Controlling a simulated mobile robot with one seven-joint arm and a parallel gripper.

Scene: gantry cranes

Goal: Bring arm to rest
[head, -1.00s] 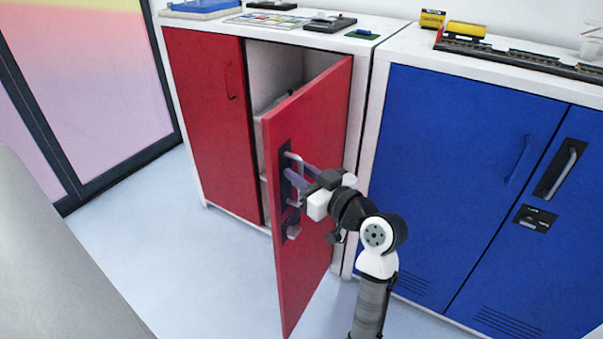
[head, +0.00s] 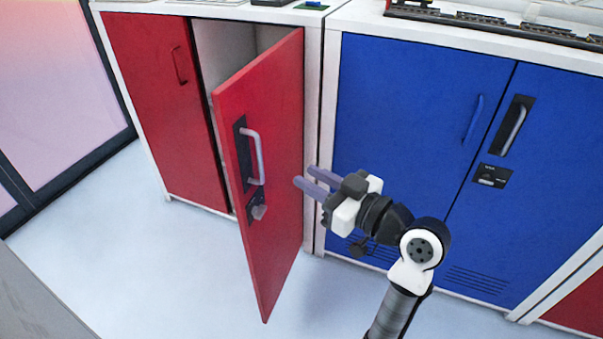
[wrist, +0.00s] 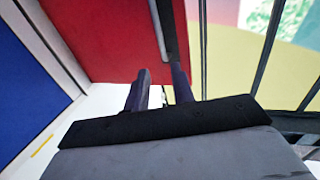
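My gripper (head: 311,180) is in the middle of the head view, to the right of the open red door's handle (head: 254,156). Its two fingers are apart with nothing between them, and they do not hold the handle. In the wrist view my gripper (wrist: 158,88) points toward the red door (wrist: 105,35), with part of the handle (wrist: 161,32) beyond the fingertips. My arm reaches in from the lower right of the head view.
The red door (head: 275,215) stands ajar on the red and white cabinet, close to my gripper. A blue cabinet (head: 410,110) is behind my arm. The pale floor (head: 150,250) at the left is clear. Model rails (head: 490,20) lie on the blue cabinet's top.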

